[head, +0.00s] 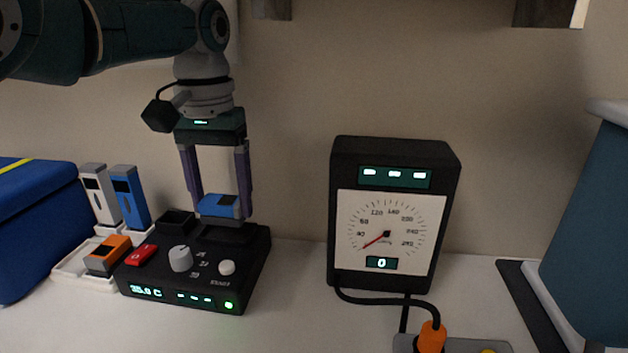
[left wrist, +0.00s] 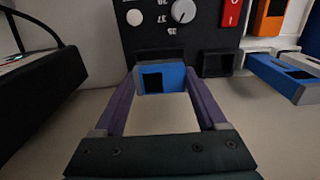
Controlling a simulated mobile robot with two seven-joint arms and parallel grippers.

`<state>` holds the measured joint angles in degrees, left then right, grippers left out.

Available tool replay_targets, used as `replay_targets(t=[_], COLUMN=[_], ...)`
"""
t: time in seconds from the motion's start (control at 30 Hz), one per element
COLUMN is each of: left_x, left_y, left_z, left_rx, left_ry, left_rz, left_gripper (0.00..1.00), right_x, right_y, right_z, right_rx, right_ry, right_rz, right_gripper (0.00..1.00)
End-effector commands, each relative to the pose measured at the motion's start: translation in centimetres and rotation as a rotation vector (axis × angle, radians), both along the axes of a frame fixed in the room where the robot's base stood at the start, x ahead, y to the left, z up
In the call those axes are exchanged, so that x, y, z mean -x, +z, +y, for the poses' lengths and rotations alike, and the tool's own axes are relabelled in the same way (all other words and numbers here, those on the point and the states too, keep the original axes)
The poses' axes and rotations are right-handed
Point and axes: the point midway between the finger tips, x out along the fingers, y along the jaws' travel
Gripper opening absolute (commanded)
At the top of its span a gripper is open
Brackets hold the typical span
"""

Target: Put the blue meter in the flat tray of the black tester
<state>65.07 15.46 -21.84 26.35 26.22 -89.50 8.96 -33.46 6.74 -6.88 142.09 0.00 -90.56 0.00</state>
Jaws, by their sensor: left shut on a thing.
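The blue meter (head: 219,205) has a dark screen and is held between the two purple fingers of my left gripper (head: 221,202). It also shows in the left wrist view (left wrist: 162,78) between the fingertips. The black tester (head: 190,276) stands on the table with a white knob, a red switch and a lit green button. Its flat tray (head: 226,233) is at the back right of its top, just under the meter. The meter looks close above the tray; I cannot tell if they touch. My right gripper is not in view.
A square dark socket (head: 175,222) is beside the tray. A blue case (head: 35,225) is far left. A black gauge box (head: 394,160) with a cable stands right.

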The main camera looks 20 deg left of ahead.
Motion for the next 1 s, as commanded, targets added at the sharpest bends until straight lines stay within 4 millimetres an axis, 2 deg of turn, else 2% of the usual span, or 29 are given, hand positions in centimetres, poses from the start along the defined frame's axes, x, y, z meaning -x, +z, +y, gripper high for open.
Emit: replay_targets(t=[0.07,0.13,1.0], left_x=[0.0,0.0,0.0], left_y=[-1.1,-0.5,-0.4], left_z=[0.0,0.0,0.0], left_rx=[-0.001,-0.001,-0.001], left_ry=[0.000,0.000,0.000], left_rz=[0.000,0.000,0.000], left_gripper=[0.19,0.19,0.19], right_x=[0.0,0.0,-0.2], right_y=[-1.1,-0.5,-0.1], right_z=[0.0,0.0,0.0], right_rx=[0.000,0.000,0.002], right_ry=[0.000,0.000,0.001], right_rz=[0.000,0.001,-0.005], right_gripper=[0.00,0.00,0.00])
